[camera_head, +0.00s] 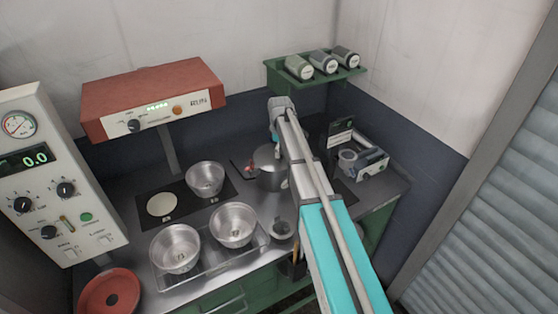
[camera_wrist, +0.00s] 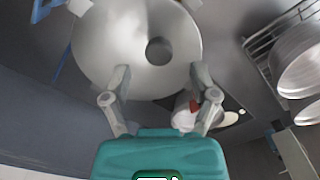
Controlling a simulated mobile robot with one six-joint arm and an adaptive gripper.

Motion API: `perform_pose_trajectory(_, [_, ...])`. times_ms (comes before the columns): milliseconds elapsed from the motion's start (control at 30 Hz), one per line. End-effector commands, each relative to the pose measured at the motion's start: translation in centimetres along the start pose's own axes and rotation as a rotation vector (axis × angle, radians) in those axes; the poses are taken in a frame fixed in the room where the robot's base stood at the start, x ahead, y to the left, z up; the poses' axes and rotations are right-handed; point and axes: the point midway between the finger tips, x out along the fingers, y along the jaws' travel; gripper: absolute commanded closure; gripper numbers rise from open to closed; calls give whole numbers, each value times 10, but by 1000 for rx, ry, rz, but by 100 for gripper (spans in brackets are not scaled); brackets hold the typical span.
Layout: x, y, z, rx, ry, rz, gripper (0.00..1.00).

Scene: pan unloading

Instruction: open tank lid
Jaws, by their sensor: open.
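The tank (camera_head: 267,165) is a grey metal vessel on the counter in the head view, partly hidden behind my arm. In the wrist view a large round pale-grey lid (camera_wrist: 105,45) fills the upper middle, with a dark round knob (camera_wrist: 159,50) near its centre. My gripper (camera_wrist: 159,75) is open and empty. Its two fingers reach toward the near part of the lid, one on each side, with the knob between and beyond their tips. I cannot tell whether the fingers touch the lid. In the head view my gripper is not clearly visible.
Metal pans (camera_head: 175,249) and (camera_head: 232,225) sit on a wire tray (camera_head: 207,272); another pan (camera_head: 205,178) is on a dark mat. A green shelf (camera_head: 316,84) holds jars. A box device (camera_head: 366,160) stands right.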

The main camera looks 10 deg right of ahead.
Motion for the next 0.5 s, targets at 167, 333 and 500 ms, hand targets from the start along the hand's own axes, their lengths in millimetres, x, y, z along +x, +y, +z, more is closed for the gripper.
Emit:
perform_pose_trajectory(167, [17, 0, 0, 0, 0, 0, 24])
perform_pose_trajectory(333, [26, 0, 0, 1, 0, 0, 24])
perform_pose_trajectory(500, [30, 0, 1, 1, 0, 0, 24])
